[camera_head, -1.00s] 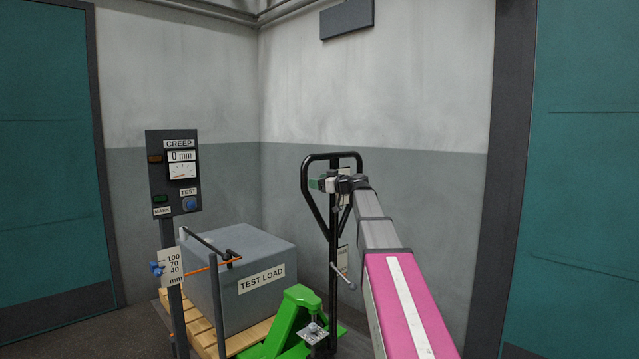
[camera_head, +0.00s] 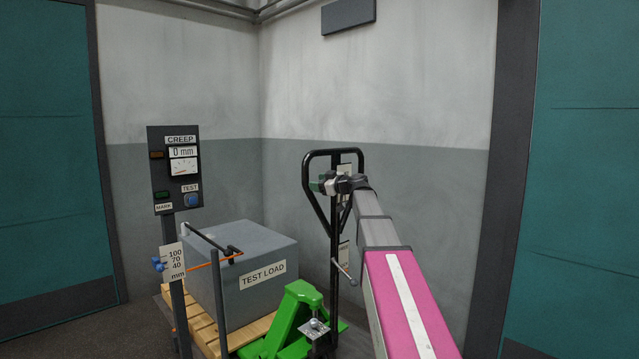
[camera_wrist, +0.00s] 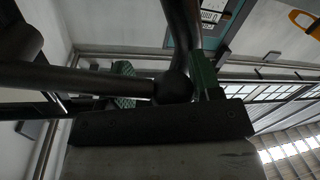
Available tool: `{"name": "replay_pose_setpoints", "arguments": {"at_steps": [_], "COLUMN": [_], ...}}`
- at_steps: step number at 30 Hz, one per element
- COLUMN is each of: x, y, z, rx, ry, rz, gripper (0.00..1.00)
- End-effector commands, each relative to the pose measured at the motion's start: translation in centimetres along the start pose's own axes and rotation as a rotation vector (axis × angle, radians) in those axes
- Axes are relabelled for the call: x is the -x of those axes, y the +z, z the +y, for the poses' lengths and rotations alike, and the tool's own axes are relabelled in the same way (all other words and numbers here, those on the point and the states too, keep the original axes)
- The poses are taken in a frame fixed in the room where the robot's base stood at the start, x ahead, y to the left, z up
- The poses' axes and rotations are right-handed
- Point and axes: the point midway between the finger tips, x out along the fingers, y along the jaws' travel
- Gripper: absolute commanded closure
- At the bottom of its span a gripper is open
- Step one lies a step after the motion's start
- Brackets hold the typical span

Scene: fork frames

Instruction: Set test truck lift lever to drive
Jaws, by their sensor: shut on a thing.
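The test truck is a green pallet truck (camera_head: 303,310) with a tall black handle (camera_head: 308,190) that ends in a loop. My gripper (camera_head: 325,184) is at the handle loop, just below its top. In the wrist view my gripper (camera_wrist: 165,85) has its two green-padded fingers on either side of a dark rounded lever end (camera_wrist: 173,87). It is shut on this part, which I take to be the lift lever. A dark rod runs left from it and a thicker dark tube passes behind it. The lever's set position cannot be read; in the head view my gripper hides it.
A grey test load box (camera_head: 244,270) stands on a wooden pallet (camera_head: 208,330) left of the handle. A dark post carries the CREEP panel (camera_head: 175,168) and a millimetre scale plate (camera_head: 172,262). Grey walls stand close behind the handle.

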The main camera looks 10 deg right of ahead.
Motion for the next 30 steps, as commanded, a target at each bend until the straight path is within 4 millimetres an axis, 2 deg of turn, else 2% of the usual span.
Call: {"name": "replay_pose_setpoints", "arguments": {"at_steps": [1, 2, 3, 12, 16, 30], "x": [0.1, 0.1, 0.1, 0.1, 1.1, 9.2], "y": [0.3, 0.3, 0.2, 0.1, 0.1, 0.1], "z": [-0.2, -0.2, -0.2, -0.1, -0.1, -0.2], "rx": [-0.009, -0.009, -0.008, -0.005, -0.004, -0.005], "ry": [-0.005, -0.005, -0.005, -0.001, -0.001, 0.000], "rz": [-0.004, -0.004, -0.003, -0.001, -0.001, -0.002], "gripper": [0.84, 0.32, 0.19, 0.18, 0.18, 0.18]}}
